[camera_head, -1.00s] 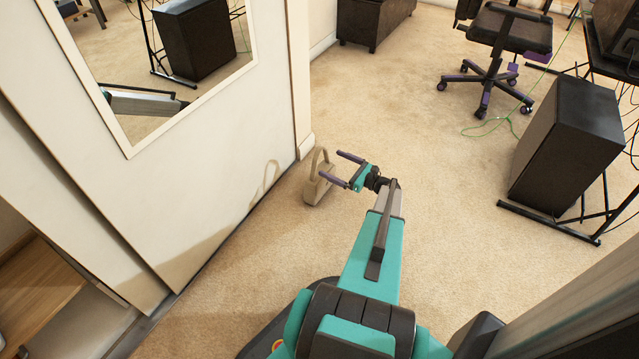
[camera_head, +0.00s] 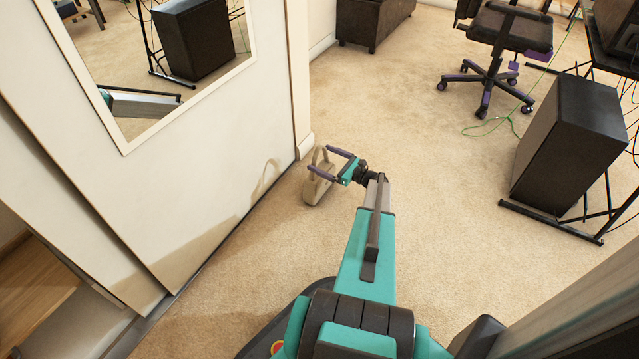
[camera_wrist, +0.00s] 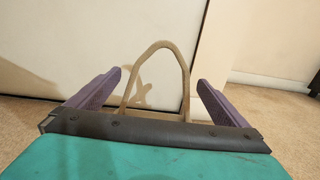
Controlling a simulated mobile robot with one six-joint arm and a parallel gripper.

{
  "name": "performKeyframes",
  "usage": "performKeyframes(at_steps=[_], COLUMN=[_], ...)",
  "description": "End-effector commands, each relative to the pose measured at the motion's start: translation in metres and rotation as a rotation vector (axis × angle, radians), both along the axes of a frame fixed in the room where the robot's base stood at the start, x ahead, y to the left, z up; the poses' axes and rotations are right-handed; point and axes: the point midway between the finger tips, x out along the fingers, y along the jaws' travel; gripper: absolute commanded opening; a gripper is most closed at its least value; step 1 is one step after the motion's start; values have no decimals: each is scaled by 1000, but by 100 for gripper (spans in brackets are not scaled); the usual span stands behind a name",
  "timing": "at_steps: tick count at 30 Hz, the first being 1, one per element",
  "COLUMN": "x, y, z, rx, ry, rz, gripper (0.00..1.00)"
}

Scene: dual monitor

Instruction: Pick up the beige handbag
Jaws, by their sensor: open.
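The beige handbag (camera_head: 317,191) stands upright on the carpet near the white sliding door, with its looped handle up. My gripper (camera_head: 326,162) is open, and its two purple fingers reach over the bag at handle height in the head view. In the wrist view the handle (camera_wrist: 154,48) rises as an arch between the two spread fingers of my gripper (camera_wrist: 158,92), with a gap on each side. The bag's body is mostly hidden there behind the dark edge of the gripper.
The white door (camera_head: 200,180) with a mirror (camera_head: 150,60) stands close on the left. A black cabinet (camera_head: 568,145) on a dark frame is on the right. An office chair (camera_head: 500,60) stands at the back right. The carpet (camera_head: 410,130) in the middle is clear.

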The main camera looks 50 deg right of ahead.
Motion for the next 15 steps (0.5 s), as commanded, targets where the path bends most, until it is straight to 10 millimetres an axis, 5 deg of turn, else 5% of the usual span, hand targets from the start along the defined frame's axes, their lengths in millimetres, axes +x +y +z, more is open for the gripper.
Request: performKeyframes(at_steps=[6,15], x=[20,22], y=[4,5], z=[-1,0], rx=[-1,0], ry=[0,0], rz=[2,1], gripper=[99,99])
